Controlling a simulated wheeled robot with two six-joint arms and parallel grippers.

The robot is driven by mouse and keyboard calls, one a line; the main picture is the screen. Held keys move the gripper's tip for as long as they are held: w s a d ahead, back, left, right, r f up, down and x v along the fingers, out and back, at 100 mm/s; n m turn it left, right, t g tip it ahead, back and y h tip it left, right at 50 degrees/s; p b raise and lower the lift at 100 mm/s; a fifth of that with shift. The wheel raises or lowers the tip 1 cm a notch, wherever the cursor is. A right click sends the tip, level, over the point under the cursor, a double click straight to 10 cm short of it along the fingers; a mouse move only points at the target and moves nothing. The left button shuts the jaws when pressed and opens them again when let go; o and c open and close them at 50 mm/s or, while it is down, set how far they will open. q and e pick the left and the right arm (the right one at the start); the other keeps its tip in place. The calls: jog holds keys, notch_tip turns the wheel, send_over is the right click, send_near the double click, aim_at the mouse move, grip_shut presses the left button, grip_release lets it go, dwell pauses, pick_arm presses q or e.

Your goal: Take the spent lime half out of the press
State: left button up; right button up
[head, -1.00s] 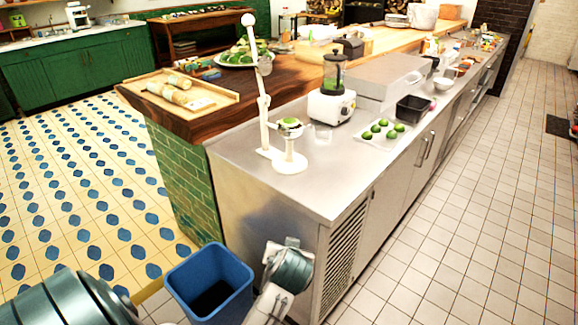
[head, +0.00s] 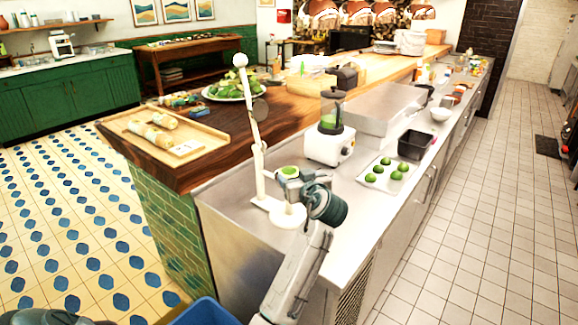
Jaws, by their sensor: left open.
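The white press (head: 254,130) stands on the near end of the steel counter, its long lever raised upright with a round knob on top. The green lime half (head: 289,171) shows at the press's cup, just above and behind my gripper. My left gripper (head: 288,182) is open at the press, right by the cup, and its wrist hides part of the press. Whether the fingers touch the lime cannot be told. My right gripper is not in view.
A blue bin (head: 205,313) stands on the floor at the counter's near end. A blender (head: 330,135) stands behind the press to the right. A white tray (head: 373,186) of several whole limes and a black container (head: 413,145) are further right.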

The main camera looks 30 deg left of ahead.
aim_at(291, 170)
pick_arm(q)
jog(key=w+a+p, duration=0.2)
jog(key=a, duration=0.1)
jog(key=shift+a+r+p, duration=0.1)
jog(key=shift+a+p, duration=0.15)
jog(key=shift+p, duration=0.1)
jog(key=shift+f+x, duration=0.2)
jog(key=shift+x, duration=0.75)
jog(key=shift+f, duration=0.15)
jog(key=shift+d, duration=0.1)
jog(key=shift+c, duration=0.2)
jog(key=c, duration=0.7)
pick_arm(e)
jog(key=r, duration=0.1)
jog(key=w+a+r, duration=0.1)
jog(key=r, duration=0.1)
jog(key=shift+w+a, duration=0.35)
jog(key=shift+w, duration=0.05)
